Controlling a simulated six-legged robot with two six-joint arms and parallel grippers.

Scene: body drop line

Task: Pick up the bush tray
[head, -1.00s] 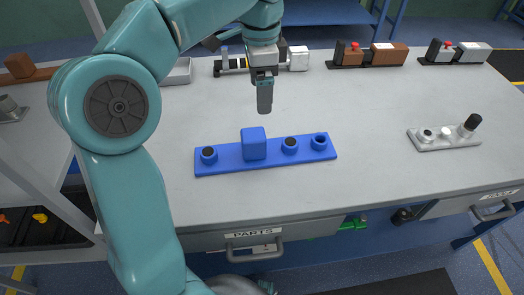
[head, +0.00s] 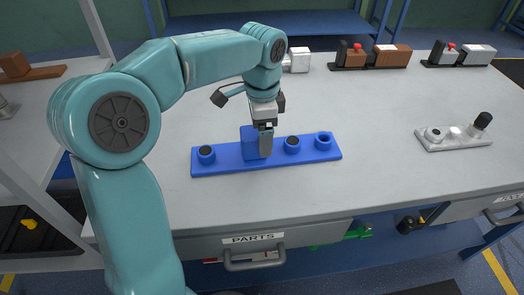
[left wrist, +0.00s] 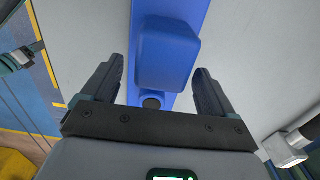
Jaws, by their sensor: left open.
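The blue bush tray (head: 228,158) lies flat on the grey workbench. It has a raised blue block (head: 248,141) near its middle and round blue bushes (head: 292,145) on either side. My left gripper (head: 265,143) is open, pointing down at the block and partly covering it. In the left wrist view the two dark fingers (left wrist: 158,66) are spread, one on each side of the block (left wrist: 168,55), with gaps on both sides. The tray (left wrist: 172,8) runs up between them. I see no right gripper.
A light grey tray (head: 455,137) with a black-topped peg sits to the right. Several block-like units (head: 388,56) stand along the back. A drawer labelled PARTS (head: 315,236) is under the bench's front edge. The bench between them is clear.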

